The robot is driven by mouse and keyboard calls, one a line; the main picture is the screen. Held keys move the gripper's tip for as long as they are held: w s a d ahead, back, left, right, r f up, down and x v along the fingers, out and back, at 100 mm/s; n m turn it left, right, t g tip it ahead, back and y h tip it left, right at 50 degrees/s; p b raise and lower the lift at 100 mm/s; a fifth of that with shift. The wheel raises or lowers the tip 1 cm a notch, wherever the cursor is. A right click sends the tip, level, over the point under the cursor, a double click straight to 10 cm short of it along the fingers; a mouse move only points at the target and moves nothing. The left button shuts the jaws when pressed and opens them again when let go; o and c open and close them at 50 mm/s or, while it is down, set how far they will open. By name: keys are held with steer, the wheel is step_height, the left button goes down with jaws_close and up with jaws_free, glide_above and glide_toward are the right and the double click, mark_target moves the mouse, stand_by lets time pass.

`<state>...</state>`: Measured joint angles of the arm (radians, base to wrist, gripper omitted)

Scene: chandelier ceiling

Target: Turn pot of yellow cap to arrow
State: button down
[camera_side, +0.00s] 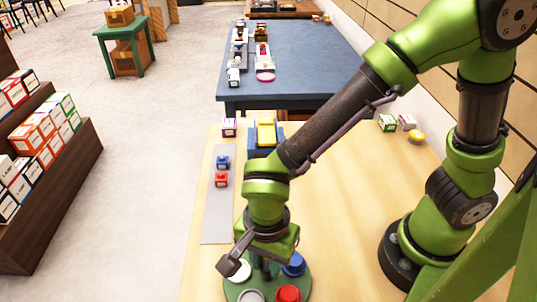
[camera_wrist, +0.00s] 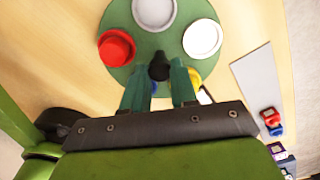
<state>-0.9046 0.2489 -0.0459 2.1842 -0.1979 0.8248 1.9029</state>
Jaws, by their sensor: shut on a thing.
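A round green turntable (camera_side: 270,284) lies at the near end of the wooden table and also shows in the wrist view (camera_wrist: 160,42). Around its rim stand pots with red (camera_wrist: 117,47), grey (camera_wrist: 154,11), white (camera_wrist: 202,38) and blue (camera_side: 294,263) caps. The yellow cap (camera_wrist: 195,77) shows only in part behind a finger in the wrist view; my gripper hides it in the side view. My gripper (camera_wrist: 159,75) points down at the middle, shut on the black centre knob (camera_wrist: 159,66). I cannot make out an arrow clearly.
A grey strip (camera_side: 216,222) left of the turntable carries a small blue item (camera_side: 222,162) and a red one (camera_side: 221,179). A blue and yellow object (camera_side: 266,133) stands at the table's far end. Small boxes (camera_side: 388,123) lie at the right. The table's middle right is bare.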

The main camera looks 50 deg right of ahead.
mark_target(267, 266)
steer(key=shift+r+m, duration=0.1)
steer(key=shift+m, duration=0.3)
stand_by(0.3)
steer(key=c, duration=0.9)
jaws_free()
step_height(267, 266, up, 17)
steer(key=shift+f, duration=0.1)
